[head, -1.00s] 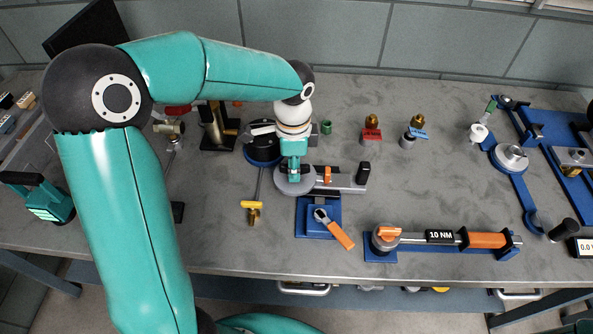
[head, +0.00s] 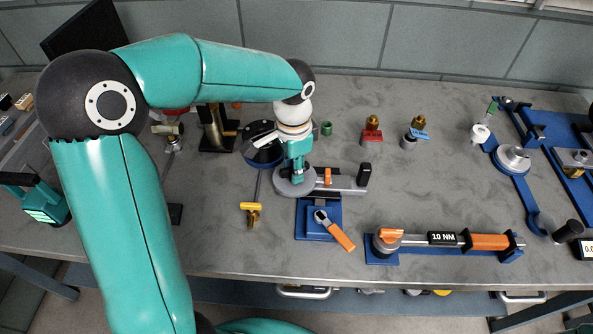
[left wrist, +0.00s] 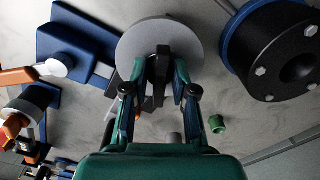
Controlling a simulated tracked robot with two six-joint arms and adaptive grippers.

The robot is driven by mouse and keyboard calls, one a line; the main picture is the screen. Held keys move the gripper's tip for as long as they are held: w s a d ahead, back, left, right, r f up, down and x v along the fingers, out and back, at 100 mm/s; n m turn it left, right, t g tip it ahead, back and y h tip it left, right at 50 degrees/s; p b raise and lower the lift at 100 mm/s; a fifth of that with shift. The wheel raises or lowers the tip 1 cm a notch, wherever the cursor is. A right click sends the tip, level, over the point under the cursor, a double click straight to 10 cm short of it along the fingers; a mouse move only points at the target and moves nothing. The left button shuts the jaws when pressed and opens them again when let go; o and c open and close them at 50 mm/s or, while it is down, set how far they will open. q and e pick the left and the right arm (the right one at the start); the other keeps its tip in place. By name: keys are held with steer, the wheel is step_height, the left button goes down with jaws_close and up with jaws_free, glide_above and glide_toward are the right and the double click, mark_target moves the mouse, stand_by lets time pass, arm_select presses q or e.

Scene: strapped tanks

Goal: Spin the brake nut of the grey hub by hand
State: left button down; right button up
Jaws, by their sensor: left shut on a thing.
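The grey hub (head: 282,187) is a flat round disc near the middle of the bench, beside a grey bar with an orange lever. It also shows in the left wrist view (left wrist: 132,45), straight ahead of the fingers. My left gripper (head: 297,178) points down over the middle of the disc. In the left wrist view, its fingers (left wrist: 160,78) are closed in on something at the disc's centre. My right gripper is not in view.
A black flanged drum (head: 265,157) stands close behind the hub. A blue plate (head: 310,228) with an orange-handled ratchet lies in front. A 10 NM torque tool (head: 487,241) lies front right. Red (head: 372,136) and blue-handled valves stand behind. The bench between is clear.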

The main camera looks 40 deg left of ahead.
arm_select(q)
steer(key=shift+d+n+b, duration=0.1)
steer(key=shift+n+b, duration=0.2)
steer(key=shift+n, duration=2.1)
steer(key=shift+n+b, duration=0.5)
steer(key=shift+n, duration=0.6)
steer(key=n, duration=0.2)
steer(key=shift+n, duration=0.3)
steer(key=n+b, duration=0.1)
steer(key=n, duration=0.2)
steer(key=shift+d+n, duration=0.1)
steer(key=shift+n, duration=0.2)
steer(key=c, duration=1.1)
jaws_free()
